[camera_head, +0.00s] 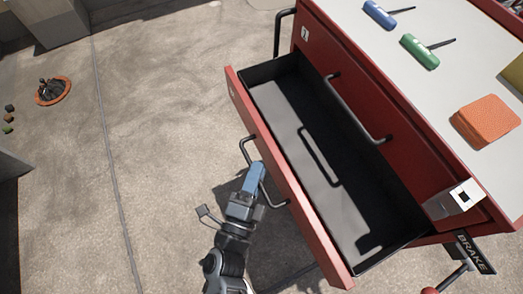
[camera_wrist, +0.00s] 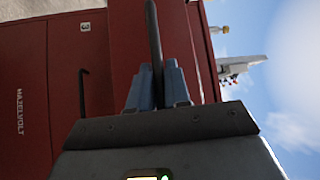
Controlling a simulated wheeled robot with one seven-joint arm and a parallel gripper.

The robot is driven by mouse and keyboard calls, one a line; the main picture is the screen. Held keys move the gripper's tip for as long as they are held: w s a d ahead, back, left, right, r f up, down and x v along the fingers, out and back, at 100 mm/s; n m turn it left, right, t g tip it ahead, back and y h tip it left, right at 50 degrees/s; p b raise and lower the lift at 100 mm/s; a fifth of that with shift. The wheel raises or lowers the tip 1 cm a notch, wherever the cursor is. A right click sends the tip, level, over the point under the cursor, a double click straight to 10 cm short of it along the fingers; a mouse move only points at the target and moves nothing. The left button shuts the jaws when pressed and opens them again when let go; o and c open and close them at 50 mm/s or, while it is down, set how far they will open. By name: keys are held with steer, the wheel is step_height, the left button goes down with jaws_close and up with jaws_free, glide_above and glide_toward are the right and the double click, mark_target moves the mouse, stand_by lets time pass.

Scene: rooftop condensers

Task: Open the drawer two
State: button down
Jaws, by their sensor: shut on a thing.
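The open drawer (camera_head: 290,215), with red front and dark interior, is pulled well out of the red tool cabinet (camera_head: 360,75). It sits below the top drawer marked 1 and looks empty apart from shadows. Its own label is too small to read. My gripper (camera_head: 257,172) is at the outside of its front, with blue fingers shut on the black drawer handle (camera_head: 246,146). In the wrist view the handle bar (camera_wrist: 153,35) runs between the fingers (camera_wrist: 158,80). Part of the handle is hidden by the fingers.
On the cabinet top lie a blue-handled tool (camera_head: 380,14), a green-handled tool (camera_head: 420,52) and an orange block (camera_head: 487,121). A drawer marked 3 (camera_wrist: 84,27) is closed. A BRAKE sign (camera_head: 470,250) stands at lower right. The concrete floor (camera_head: 160,130) left is mostly clear.

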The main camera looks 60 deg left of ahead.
steer(key=c, duration=1.2)
jaws_free()
steer(key=shift+s+d, duration=0.1)
steer(key=v, duration=0.7)
steer(key=shift+s+d+b, duration=0.2)
steer(key=shift+b, duration=0.1)
steer(key=d+r+n+t+h, duration=0.15)
steer(key=d+r+h, duration=0.25)
steer(key=d, duration=0.9)
steer(key=d+r+n+h, duration=0.3)
steer(key=d+r, duration=0.2)
steer(key=d, duration=0.9)
steer(key=s+d+r+n+h+p, duration=0.2)
steer(key=s+d+r+h+p, duration=0.1)
steer(key=d+r, duration=0.3)
steer(key=s+d+r+n+g+h+p, duration=0.1)
steer(key=s+d+r+h+p, duration=0.1)
steer(key=d+r, duration=0.4)
step_height(320, 180, up, 5)
steer(key=shift+s+f+n+h+p, duration=0.15)
steer(key=shift+s+n+h+p, duration=0.25)
steer(key=shift+s+p, duration=0.1)
